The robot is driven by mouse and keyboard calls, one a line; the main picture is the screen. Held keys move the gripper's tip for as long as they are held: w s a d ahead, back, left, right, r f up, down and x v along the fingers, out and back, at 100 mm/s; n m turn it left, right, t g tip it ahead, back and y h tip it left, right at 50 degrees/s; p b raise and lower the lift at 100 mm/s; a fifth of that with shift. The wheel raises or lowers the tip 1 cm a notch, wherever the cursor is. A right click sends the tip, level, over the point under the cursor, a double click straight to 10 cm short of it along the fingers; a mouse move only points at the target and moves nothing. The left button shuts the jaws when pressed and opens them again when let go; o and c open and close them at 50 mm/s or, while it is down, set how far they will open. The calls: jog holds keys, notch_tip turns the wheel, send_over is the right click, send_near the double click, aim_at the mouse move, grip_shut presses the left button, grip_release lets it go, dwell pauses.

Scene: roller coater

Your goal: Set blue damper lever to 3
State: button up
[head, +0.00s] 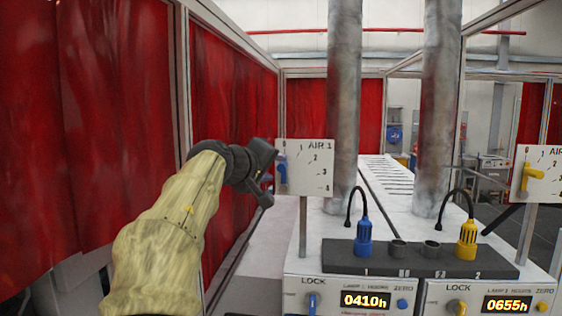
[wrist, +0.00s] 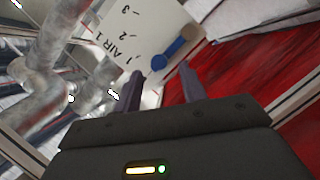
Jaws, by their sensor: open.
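The blue damper lever (head: 281,168) is on the white AIR 1 plate (head: 305,180), at the plate's left side in the head view. Its handle points up toward the 0 mark; 1 to 4 run down to the right. My gripper (head: 270,172) is open at the plate's left edge. In the wrist view the blue lever (wrist: 172,54) lies just beyond my open gripper (wrist: 160,71), its wide handle end in line with the gap between the fingertips. I cannot tell whether they touch. The AIR 1 plate also shows in the wrist view (wrist: 150,25).
A yellow lever (head: 527,176) sits on another plate at the right. Metal ducts (head: 344,100) rise behind the AIR 1 plate. Blue (head: 364,238) and yellow plugs (head: 467,240) stand on the console below. Red curtains (head: 110,120) line the left side.

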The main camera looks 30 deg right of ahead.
aim_at(279, 166)
jog(key=p+x, duration=0.2)
jog(key=x, duration=0.2)
jog(key=shift+d, duration=0.1)
jog(key=shift+w+d+f, duration=0.2)
jog(key=shift+w+d, duration=0.15)
jog(key=shift+d, duration=0.05)
grip_shut()
